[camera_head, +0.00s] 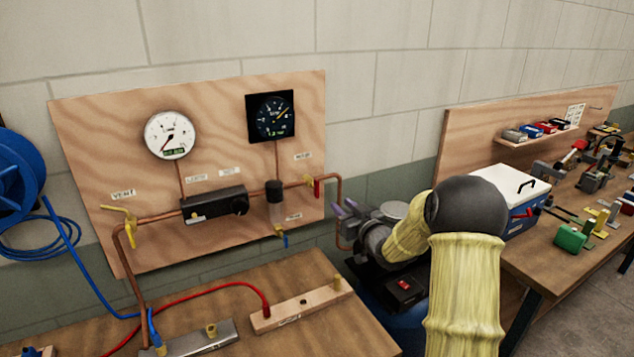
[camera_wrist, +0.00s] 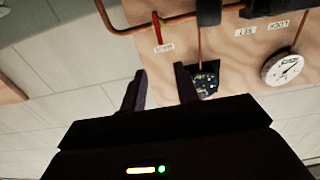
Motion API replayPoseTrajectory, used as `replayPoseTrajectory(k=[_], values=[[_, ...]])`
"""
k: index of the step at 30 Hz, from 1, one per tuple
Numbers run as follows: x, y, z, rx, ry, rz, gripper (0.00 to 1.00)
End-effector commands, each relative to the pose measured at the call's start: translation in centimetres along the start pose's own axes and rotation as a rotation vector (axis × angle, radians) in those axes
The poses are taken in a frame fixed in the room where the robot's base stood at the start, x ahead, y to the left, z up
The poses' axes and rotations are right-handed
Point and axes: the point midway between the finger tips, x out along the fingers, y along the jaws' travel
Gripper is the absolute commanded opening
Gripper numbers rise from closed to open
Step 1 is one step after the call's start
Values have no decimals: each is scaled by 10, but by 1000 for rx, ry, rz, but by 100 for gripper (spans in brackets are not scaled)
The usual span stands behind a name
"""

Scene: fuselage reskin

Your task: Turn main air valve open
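The main air valve appears to be the one with the red handle (camera_head: 316,187) at the right end of the copper pipe on the plywood panel. Its label is too small to read. In the wrist view, which looks upside down, the red handle (camera_wrist: 157,28) stands beyond my fingertips, apart from them. My gripper (camera_head: 345,209) is just right of and below the handle, off the panel's right edge. In the wrist view my gripper (camera_wrist: 160,70) has its two dark fingers spread with nothing between them.
The copper pipe bends down (camera_head: 339,205) close to my gripper. A yellow vent valve (camera_head: 130,226), white gauge (camera_head: 171,135), black gauge (camera_head: 270,116) and filter bowl (camera_head: 275,205) are on the panel. A wooden bench (camera_head: 335,335) lies below. A cooler-like box (camera_head: 507,190) stands right of my arm.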

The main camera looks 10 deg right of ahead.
Motion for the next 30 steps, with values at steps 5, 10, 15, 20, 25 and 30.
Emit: replayPoseTrajectory(k=[5,10,15,20,25,30], values=[[28,-1,-2,1,-1,-3,31],[54,-1,-2,1,-1,-2,31],[79,-1,-2,1,-1,-2,31],[101,-2,-2,0,0,-2,31],[122,-2,-2,1,0,-2,31],[141,-1,-1,1,-1,-2,31]])
